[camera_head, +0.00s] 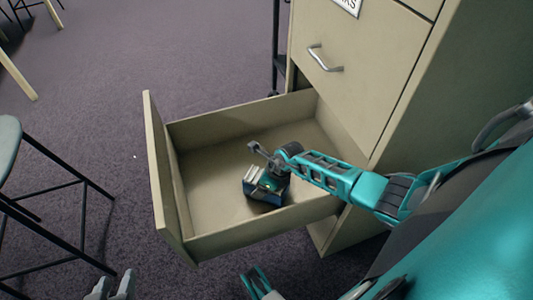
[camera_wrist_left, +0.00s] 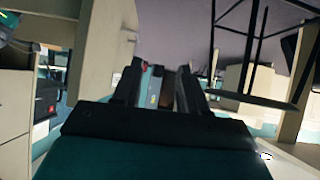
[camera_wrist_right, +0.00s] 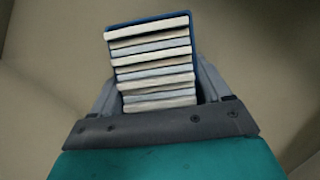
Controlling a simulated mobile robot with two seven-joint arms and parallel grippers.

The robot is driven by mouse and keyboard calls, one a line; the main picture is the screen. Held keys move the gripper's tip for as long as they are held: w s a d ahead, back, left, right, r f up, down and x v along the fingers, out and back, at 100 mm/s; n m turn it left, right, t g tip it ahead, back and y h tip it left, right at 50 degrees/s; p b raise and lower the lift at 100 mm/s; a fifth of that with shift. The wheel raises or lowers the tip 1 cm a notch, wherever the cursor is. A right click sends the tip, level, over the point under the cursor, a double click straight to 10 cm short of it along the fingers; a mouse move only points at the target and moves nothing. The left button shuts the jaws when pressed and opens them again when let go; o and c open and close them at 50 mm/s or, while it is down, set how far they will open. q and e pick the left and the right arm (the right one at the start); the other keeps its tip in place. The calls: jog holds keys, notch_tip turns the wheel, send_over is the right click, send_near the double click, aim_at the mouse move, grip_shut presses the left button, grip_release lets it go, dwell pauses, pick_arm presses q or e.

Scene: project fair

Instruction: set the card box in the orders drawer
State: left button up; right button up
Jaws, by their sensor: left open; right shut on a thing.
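The card box (camera_head: 258,190) is dark blue, with a stack of pale card edges showing at its open side. It is inside the open drawer (camera_head: 225,245), low over its floor; I cannot tell whether it touches. My right gripper (camera_wrist_right: 157,85) is shut on the card box (camera_wrist_right: 152,60), with a finger on each side. The right arm reaches into the drawer over its near right side. My left gripper (camera_head: 112,285) is open and empty at the bottom left, outside the drawer. The label on the open drawer's front is not visible.
The beige cabinet (camera_head: 360,75) stands at the right, with a closed drawer above the open one; its label is cut off. A stool (camera_head: 12,150) with thin black legs stands at the left. The drawer floor around the box is bare.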

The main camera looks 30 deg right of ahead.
pick_arm(q)
jog(key=shift+w+d+r, duration=0.25)
jog(key=shift+d+r, duration=0.05)
jog(key=shift+r, duration=0.1)
pick_arm(e)
jog(key=shift+f, duration=0.15)
jog(key=o, duration=1.3)
jog(key=shift+c, duration=0.2)
pick_arm(q)
jog(key=shift+f, duration=0.1)
